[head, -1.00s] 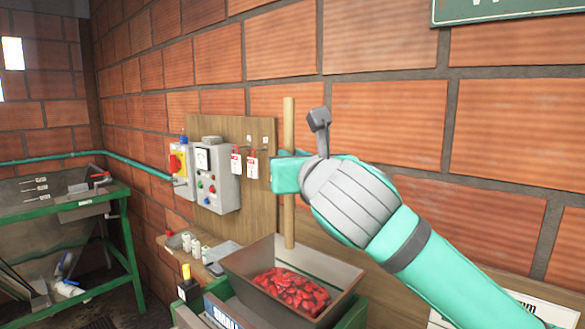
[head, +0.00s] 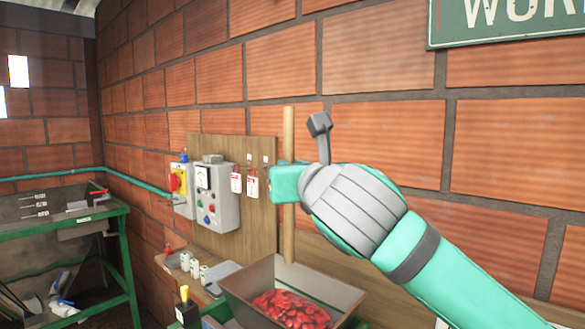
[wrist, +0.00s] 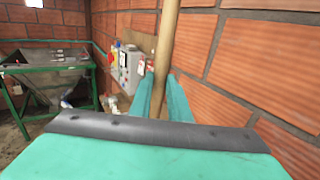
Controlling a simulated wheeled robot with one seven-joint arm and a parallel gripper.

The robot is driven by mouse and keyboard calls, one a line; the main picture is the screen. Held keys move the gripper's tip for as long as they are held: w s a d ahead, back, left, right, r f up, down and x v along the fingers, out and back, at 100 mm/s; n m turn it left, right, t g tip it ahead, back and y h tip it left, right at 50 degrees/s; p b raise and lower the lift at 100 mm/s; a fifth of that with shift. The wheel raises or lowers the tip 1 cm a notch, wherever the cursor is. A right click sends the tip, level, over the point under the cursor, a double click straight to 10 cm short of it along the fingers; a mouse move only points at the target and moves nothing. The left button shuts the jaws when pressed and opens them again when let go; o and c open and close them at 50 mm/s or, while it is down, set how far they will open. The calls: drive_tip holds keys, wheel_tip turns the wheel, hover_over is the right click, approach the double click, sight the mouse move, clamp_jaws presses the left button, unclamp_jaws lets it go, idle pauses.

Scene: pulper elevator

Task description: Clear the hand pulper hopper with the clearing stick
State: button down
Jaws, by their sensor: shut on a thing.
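The clearing stick (head: 288,140) is a plain wooden rod, held upright in my gripper (head: 283,183). My gripper is shut on the stick; in the wrist view the stick (wrist: 167,45) stands between the two teal fingers (wrist: 160,97). The stick's lower end reaches down to the back of the hopper (head: 345,292) in the head view; whether it touches anything there I cannot tell. The hopper is a grey open box holding a heap of red coffee cherries (head: 292,309). The lower body of the pulper is cut off by the picture's bottom edge.
A wooden board behind carries a grey control box (head: 216,197), a yellow and red switch (head: 179,181) and red-white tags (head: 252,186). A shelf (head: 183,268) holds small items left of the hopper. A green-framed metal trough (head: 120,208) stands at the left. The brick wall is close behind.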

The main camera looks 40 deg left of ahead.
drive_tip(key=s+d, duration=0.6)
drive_tip(key=s, duration=0.5)
drive_tip(key=shift+d, duration=0.4)
drive_tip(key=s+d, duration=0.7)
drive_tip(key=s, duration=0.5)
drive_tip(key=shift+d, duration=0.15)
idle(0.4)
drive_tip(key=shift+w+d, duration=0.1)
